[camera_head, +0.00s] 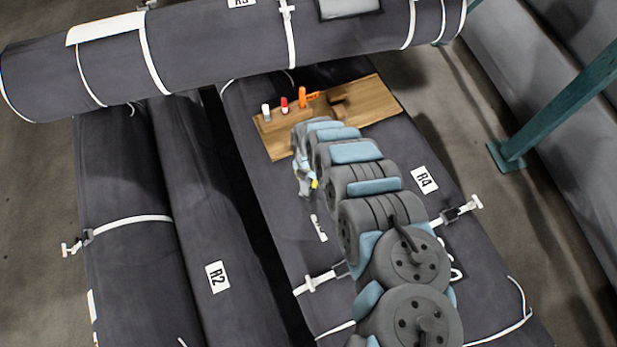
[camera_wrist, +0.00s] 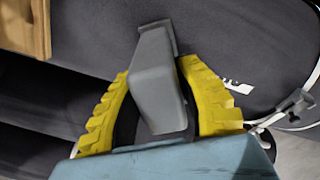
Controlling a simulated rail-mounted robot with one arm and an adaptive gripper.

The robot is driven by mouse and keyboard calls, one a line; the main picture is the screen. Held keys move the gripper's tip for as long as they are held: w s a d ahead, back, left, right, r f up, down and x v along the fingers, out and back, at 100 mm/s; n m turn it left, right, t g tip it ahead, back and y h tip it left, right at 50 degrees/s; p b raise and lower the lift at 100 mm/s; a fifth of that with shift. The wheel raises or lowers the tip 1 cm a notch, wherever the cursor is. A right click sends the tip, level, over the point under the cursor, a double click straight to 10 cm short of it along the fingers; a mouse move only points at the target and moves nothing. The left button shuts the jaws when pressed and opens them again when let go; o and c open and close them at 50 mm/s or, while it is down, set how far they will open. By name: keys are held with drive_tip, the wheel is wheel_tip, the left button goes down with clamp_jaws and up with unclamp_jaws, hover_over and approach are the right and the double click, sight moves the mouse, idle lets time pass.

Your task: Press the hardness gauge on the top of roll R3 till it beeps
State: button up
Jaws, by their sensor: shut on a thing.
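Roll R3 (camera_head: 200,50) is a dark grey wrapped roll lying crosswise over the other rolls at the top of the head view. Its label is cut by the picture's top edge. My gripper (camera_head: 309,182) is above roll R4 (camera_head: 400,160), on the near side of R3 and apart from it. In the wrist view my gripper (camera_wrist: 155,72) has its yellow toothed fingers on both sides of a grey, angular hardness gauge (camera_wrist: 158,85), shut on it. The gauge's face and tip are not clear. In the head view the gauge is small and hard to make out.
A wooden board (camera_head: 375,97) with white, red and orange items and a brown piece lies on R4; its edge shows in the wrist view (camera_wrist: 27,28). Roll R2 (camera_head: 200,200) lies left, past a dark gap. A teal post (camera_head: 560,105) stands right. A grey-framed panel (camera_head: 345,8) sits on R3.

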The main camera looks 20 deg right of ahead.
idle(0.5)
drive_tip(key=shift+r+p, duration=3.3)
drive_tip(key=shift+r, duration=0.25)
drive_tip(key=w+a+r+m+p, duration=0.25)
drive_tip(key=w+r+m, duration=0.35)
drive_tip(key=r, duration=0.4)
drive_tip(key=w+a+r+m+p, duration=0.1)
drive_tip(key=w+a+r+m, duration=0.2)
drive_tip(key=w+r+m, duration=0.55)
drive_tip(key=a+r+m+p, duration=0.1)
drive_tip(key=a+r+m, duration=0.5)
drive_tip(key=r, duration=0.8)
drive_tip(key=a+r+m+p, duration=0.2)
drive_tip(key=a+r+m, duration=0.4)
drive_tip(key=r, duration=0.8)
drive_tip(key=shift+n, duration=0.65)
drive_tip(key=r+p, duration=1.2)
drive_tip(key=a+r+p, duration=0.1)
drive_tip(key=r+p, duration=2.5)
drive_tip(key=shift+a, duration=0.2)
